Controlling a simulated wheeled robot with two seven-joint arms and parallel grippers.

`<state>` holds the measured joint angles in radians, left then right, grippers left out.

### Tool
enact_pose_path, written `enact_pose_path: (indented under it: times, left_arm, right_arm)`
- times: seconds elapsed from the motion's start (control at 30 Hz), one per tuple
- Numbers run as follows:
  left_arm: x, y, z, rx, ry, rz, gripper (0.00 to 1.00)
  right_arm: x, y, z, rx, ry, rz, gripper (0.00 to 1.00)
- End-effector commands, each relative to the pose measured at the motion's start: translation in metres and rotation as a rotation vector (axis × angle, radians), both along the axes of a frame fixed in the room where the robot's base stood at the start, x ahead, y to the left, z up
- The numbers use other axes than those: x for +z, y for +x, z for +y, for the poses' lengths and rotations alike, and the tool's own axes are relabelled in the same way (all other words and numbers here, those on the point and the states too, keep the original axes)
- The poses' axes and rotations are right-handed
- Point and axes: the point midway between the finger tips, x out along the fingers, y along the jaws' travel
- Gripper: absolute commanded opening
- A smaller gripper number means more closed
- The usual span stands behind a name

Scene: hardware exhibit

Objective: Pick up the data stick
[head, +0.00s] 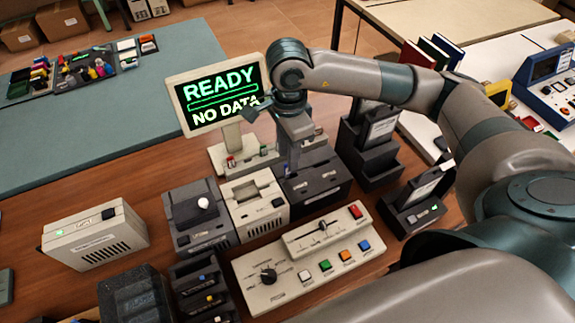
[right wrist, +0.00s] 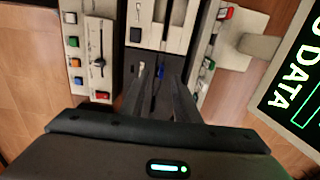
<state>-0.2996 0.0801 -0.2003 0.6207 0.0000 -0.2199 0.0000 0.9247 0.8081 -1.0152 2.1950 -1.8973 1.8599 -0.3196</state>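My right gripper (head: 293,168) reaches down over a dark box (head: 316,187) on the wooden table. In the right wrist view, its two dark fingers (right wrist: 152,72) point at this box, with a narrow gap between their tips. A small blue piece (right wrist: 160,74) shows at the fingertips; I cannot tell whether it belongs to a data stick. No thing is clearly held. A black rack (head: 183,272) at the lower front holds several dark pieces with blue and yellow marks. I cannot tell which piece is the data stick. My left gripper is out of view.
A screen (head: 221,96) reading "READY NO DATA" stands close beside my right wrist. A cream box (head: 256,203) and a control panel (head: 303,256) with a slider and coloured buttons stand close by. Dark holders (head: 369,150) stand to the right. The green table (head: 100,125) has free room.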

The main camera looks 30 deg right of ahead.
Motion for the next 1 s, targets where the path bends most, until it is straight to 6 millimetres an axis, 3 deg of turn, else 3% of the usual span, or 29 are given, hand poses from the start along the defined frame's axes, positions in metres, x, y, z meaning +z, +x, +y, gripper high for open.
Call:
enact_pose_path:
  times: [0.07,0.3,0.77,0.9,1.0]
  left_arm:
    - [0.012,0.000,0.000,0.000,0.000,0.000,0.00]
    - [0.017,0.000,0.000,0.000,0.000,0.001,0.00]
    - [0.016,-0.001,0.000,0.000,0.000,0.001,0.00]
    - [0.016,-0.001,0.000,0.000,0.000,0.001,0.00]
    - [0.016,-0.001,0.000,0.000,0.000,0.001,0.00]
  right_arm:
    - [-0.006,0.001,0.001,0.000,-0.001,0.005,0.29]
    - [-0.029,0.002,0.001,0.000,0.001,0.001,0.29]
    - [-0.031,0.002,0.001,0.000,0.001,0.000,0.29]
    - [-0.031,0.002,0.001,0.000,0.000,0.000,0.00]
    - [-0.031,0.002,0.001,0.000,0.000,0.000,0.00]
